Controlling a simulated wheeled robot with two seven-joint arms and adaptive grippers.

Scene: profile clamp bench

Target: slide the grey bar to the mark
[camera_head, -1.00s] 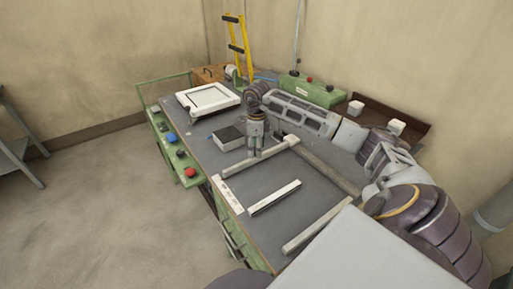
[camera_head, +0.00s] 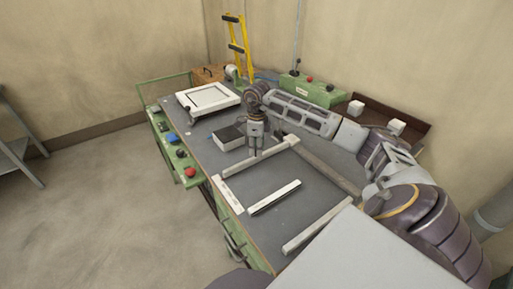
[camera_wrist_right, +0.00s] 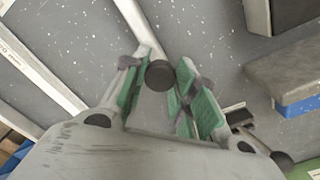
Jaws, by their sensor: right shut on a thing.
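The grey bar (camera_head: 236,166) lies slantwise on the dark bench top. My right gripper (camera_head: 256,155) reaches straight down at its middle. In the right wrist view the gripper (camera_wrist_right: 160,85), with green pads, is shut around a black round knob (camera_wrist_right: 160,75). The bar (camera_wrist_right: 138,22) runs away from beneath this knob; the fingers hide part of it. A pale strip with dark markings (camera_head: 228,197) lies along the bench's left edge, near the bar's left end. I cannot make out which marking is the mark. My left gripper is not in view.
A dark-topped block (camera_head: 228,138) stands close behind the gripper. A white frame (camera_head: 208,98) lies farther back. Bare bench top separates the bars.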

